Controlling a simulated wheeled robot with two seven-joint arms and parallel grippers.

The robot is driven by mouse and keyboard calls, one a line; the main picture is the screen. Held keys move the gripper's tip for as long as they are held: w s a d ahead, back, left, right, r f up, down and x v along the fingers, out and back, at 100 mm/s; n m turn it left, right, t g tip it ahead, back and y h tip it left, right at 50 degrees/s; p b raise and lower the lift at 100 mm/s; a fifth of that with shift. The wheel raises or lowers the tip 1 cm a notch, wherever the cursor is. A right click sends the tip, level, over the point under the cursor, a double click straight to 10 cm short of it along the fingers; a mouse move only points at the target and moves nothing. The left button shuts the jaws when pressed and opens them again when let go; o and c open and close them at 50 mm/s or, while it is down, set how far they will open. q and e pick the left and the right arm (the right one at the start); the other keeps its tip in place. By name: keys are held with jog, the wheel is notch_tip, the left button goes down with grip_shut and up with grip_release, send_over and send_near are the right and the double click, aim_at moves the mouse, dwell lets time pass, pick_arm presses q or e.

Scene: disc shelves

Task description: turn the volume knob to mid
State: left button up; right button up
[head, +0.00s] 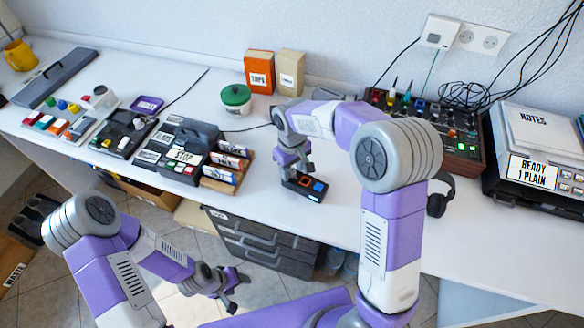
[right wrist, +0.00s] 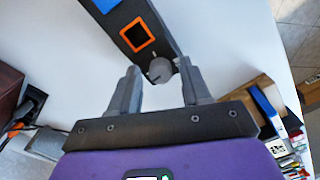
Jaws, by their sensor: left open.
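A small black device (head: 303,188) lies on the white desk, with a blue square and an orange square on top. In the right wrist view the device (right wrist: 127,22) shows a round grey knob (right wrist: 160,70) at its near end. My right gripper (right wrist: 158,66) is open, with one finger on each side of the knob and a visible gap to each finger. In the head view my right gripper (head: 292,168) is over the device's left end and hides the knob. My left gripper (head: 232,294) is open and empty, low in front of the desk.
Left of the device are a rack of markers (head: 222,166) and a black machine with a STOP label (head: 185,155). A green-lidded jar (head: 236,98) stands behind. A wood-sided mixer (head: 465,140) and black headphones (head: 437,203) are to the right.

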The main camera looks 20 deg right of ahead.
aim_at(292, 172)
grip_shut()
jog(key=shift+m+p, duration=0.3)
jog(key=shift+p, duration=0.25)
jog(key=shift+o, duration=1)
grip_release()
jog(key=shift+r+p, duration=1.4)
jog(key=shift+r, duration=2.35)
